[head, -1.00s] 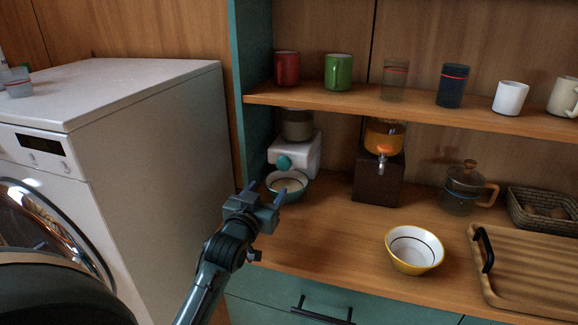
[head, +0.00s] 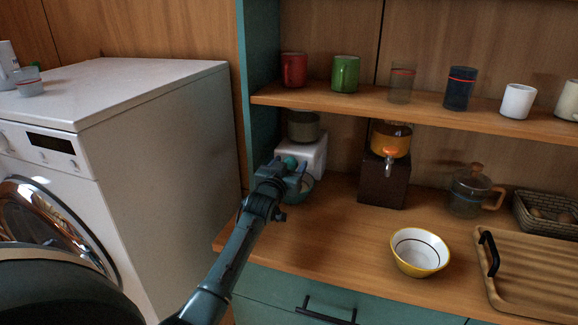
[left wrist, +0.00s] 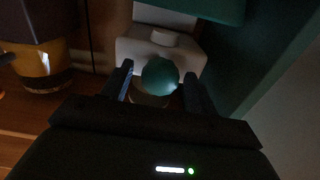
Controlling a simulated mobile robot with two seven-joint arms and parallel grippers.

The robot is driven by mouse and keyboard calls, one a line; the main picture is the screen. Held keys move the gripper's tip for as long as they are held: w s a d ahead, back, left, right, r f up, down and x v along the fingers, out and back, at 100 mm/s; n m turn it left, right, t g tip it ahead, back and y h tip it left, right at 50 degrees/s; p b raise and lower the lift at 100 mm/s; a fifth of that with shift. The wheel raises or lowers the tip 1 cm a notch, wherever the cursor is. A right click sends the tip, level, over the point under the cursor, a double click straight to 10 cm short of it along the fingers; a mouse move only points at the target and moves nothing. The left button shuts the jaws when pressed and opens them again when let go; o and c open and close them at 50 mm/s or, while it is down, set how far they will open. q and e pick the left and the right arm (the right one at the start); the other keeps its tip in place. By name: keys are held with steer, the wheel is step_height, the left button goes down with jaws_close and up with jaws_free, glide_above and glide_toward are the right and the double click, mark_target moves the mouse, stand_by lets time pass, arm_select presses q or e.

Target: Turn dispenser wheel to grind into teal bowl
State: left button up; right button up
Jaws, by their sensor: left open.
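The white dispenser (head: 312,152) with a dark hopper stands on the counter at the left, against the teal side panel. Its teal wheel (head: 291,161) is partly behind my left gripper (head: 294,168). In the left wrist view, the wheel (left wrist: 160,76) is between the two spread fingers of my left gripper (left wrist: 160,80), with the white dispenser body (left wrist: 135,50) behind it. The gripper is open; I cannot tell whether the fingers touch the wheel. The teal bowl (head: 306,190) sits below the dispenser, mostly hidden by the gripper. My right gripper is not in view.
An orange drink dispenser (head: 384,178) stands to the right. A yellow bowl (head: 419,253) and a wooden tray (head: 530,270) are on the counter. A shelf (head: 430,112) with cups spans above. The white washer (head: 170,130) is at the left.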

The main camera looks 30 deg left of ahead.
arm_select(q)
steer(key=c, duration=1)
steer(key=shift+r+m+p, duration=0.1)
steer(key=shift+m+p, duration=0.55)
steer(key=shift+m, duration=1.05)
steer(key=o, duration=1)
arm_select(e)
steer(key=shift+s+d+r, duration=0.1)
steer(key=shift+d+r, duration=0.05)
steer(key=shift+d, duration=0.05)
